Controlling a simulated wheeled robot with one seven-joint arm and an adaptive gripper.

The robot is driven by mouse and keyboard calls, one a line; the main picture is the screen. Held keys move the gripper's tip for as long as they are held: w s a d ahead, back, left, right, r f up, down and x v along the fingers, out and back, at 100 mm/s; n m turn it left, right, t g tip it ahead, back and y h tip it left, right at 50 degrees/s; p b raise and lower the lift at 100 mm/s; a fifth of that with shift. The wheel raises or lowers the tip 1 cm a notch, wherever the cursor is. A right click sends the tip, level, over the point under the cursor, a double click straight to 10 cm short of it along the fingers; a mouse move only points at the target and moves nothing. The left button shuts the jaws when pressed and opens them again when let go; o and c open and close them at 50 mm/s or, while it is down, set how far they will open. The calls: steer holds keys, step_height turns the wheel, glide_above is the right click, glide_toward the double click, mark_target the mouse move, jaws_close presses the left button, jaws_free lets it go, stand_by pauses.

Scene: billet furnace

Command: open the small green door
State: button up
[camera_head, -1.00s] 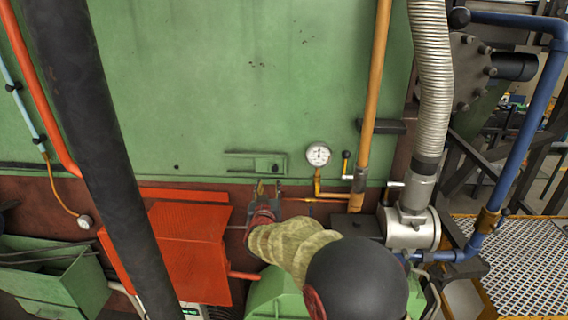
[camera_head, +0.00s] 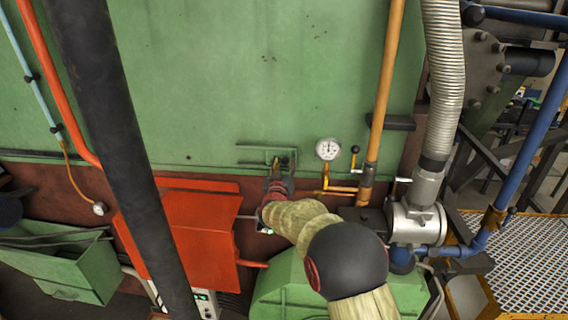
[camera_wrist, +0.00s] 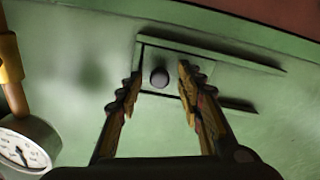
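The small green door (camera_wrist: 190,68) is a flat plate between two horizontal rails on the green furnace wall, with a round dark knob (camera_wrist: 159,77). In the head view the door (camera_head: 254,157) sits left of the pressure gauge, and my gripper covers part of it. My gripper (camera_wrist: 157,75) is open in the wrist view, with one finger on each side of the knob. Both fingers look apart from the knob; the depth gap cannot be told. In the head view my gripper (camera_head: 278,163) is at the door's lower right part.
An orange-red box (camera_head: 205,235) is below left. A silver corrugated hose (camera_head: 443,75) is farther right. The green wall above is clear.

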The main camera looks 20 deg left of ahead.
steer(key=shift+c, duration=1.1)
jaws_close()
